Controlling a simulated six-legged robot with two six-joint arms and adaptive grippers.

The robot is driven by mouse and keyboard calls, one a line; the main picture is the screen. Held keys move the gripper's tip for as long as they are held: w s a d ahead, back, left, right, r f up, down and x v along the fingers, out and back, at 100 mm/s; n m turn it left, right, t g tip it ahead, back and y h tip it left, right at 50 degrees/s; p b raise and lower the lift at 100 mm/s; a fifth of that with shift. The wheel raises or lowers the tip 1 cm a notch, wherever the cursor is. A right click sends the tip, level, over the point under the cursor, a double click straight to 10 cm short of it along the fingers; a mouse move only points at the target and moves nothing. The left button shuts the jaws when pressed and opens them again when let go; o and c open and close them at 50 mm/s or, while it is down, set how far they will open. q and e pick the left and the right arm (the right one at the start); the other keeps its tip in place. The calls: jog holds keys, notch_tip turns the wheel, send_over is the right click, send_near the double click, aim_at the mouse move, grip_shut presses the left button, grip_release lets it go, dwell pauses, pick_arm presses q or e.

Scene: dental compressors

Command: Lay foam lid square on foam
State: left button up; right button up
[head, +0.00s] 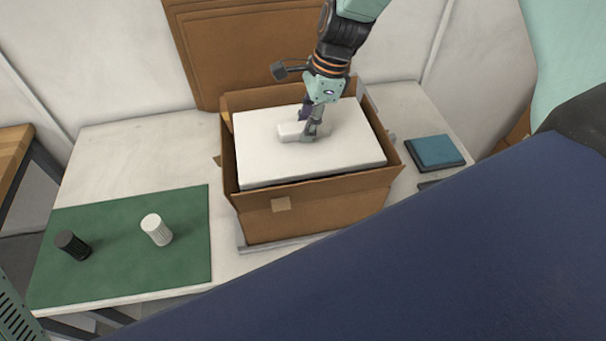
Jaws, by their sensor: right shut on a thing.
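The white foam lid (347,151) is a flat slab with a raised grip block (290,132) in its middle. It lies at the top of an open brown cardboard box (318,214), roughly in line with the box walls. Its near edge shows slightly above the near wall. My right gripper (311,135) reaches down from above and is shut on the grip block. Any foam under the lid is hidden, so I cannot tell whether the lid touches it. My left gripper does not show.
A green mat (125,268) at the left holds a black ribbed cylinder (72,245) and a white one (156,229). A blue-topped pad (434,152) lies right of the box. The white table (140,148) is clear at back left. Brown cardboard (225,45) stands behind.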

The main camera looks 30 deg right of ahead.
jog(key=shift+w+f, duration=0.15)
jog(key=shift+f, duration=0.45)
jog(key=shift+w+f, duration=0.15)
jog(key=shift+f, duration=0.45)
jog(key=f, duration=0.5)
jog(key=shift+s+f+b, duration=0.25)
jog(key=shift+s+b, duration=0.15)
jog(key=f, duration=0.4)
jog(key=shift+w, duration=0.35)
jog(key=shift+f, duration=0.2)
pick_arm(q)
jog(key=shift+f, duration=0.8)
pick_arm(e)
jog(key=shift+s+r, duration=0.15)
jog(key=shift+s, duration=0.05)
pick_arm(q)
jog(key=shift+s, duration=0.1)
pick_arm(e)
jog(key=shift+b, duration=0.3)
jog(key=o, duration=1)
jog(key=shift+w+f, duration=0.1)
jog(key=shift+f, duration=0.2)
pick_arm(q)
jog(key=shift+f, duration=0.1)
pick_arm(e)
jog(key=shift+r, duration=0.1)
